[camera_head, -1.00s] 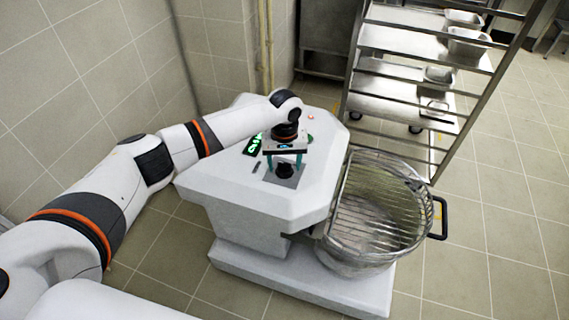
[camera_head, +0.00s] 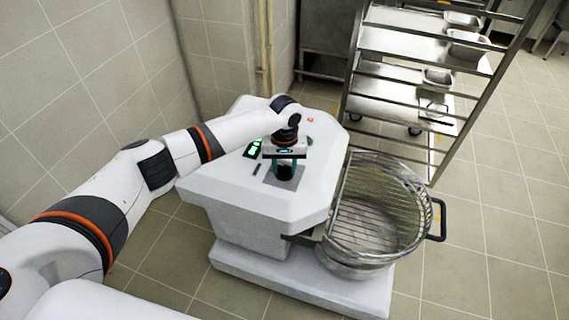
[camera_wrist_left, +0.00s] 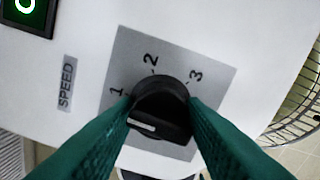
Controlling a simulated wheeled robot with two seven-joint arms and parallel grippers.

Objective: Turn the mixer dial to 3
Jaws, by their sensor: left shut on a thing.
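The mixer (camera_head: 240,205) is a white machine in the middle of the head view. Its black dial (camera_head: 285,173) sits on a grey plate on the top face and is partly covered by my left gripper (camera_head: 285,168). In the left wrist view the dial (camera_wrist_left: 162,108) stands between the green fingers of my left gripper (camera_wrist_left: 161,110), which are shut on its sides. The numbers 1, 2 and 3 run around the dial's upper side. A white mark shows on the left part of the knob, on the side of 1 rather than 3. My right gripper is out of view.
A green-lit display (camera_head: 253,148) is left of the dial, and a SPEED label (camera_wrist_left: 67,83) lies beside the plate. A wire-guarded mixer bowl (camera_head: 372,225) is on the right. A metal rack (camera_head: 400,75) stands behind it. Tiled walls are at the left and back.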

